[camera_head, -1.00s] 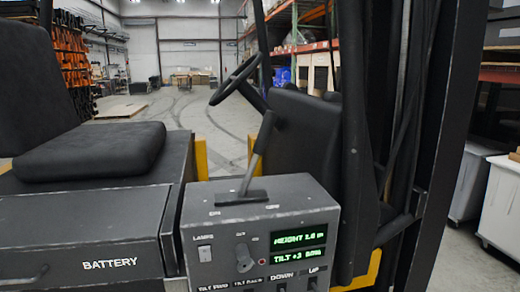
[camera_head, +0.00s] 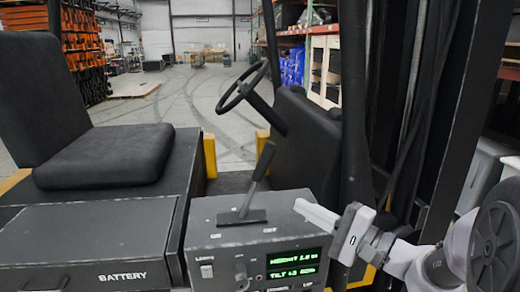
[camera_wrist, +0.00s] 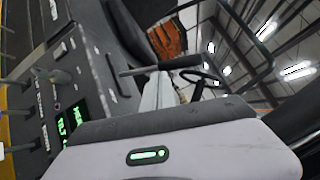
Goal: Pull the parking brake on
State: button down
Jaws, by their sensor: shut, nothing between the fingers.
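The parking brake lever (camera_head: 258,170) is a dark handle rising from a slotted plate on top of the grey console (camera_head: 200,210). It leans to the right in the head view. Two small labels lie in front of its plate, too small to read surely. My gripper (camera_head: 304,208) is shut and empty, at the right of the console top. Its pale fingers point left toward the lever, with a gap between. In the wrist view my fingers (camera_wrist: 160,78) also show, with the dark lever (camera_wrist: 187,62) running sideways near their tips.
The console front has a green display (camera_head: 293,262), a switch and a knob. A steering wheel (camera_head: 243,87) stands behind the lever. A black seat (camera_head: 105,155) and battery box (camera_head: 80,245) lie left. Dark mast posts (camera_head: 425,120) rise behind my arm. Space above the console is open.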

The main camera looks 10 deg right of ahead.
aim_at(257, 179)
jog(key=w+d+r+m+t+h, duration=0.1)
jog(key=w+d+m+t+h, duration=0.1)
jog(key=d, duration=0.3)
jog(key=shift+d+t, duration=0.4)
jog(key=shift+t, duration=0.1)
jog(key=shift+r, duration=0.1)
jog(key=s+a+r+p+x, duration=0.1)
jog(key=a+x, duration=0.1)
jog(key=x, duration=1)
jog(key=shift+a, duration=0.4)
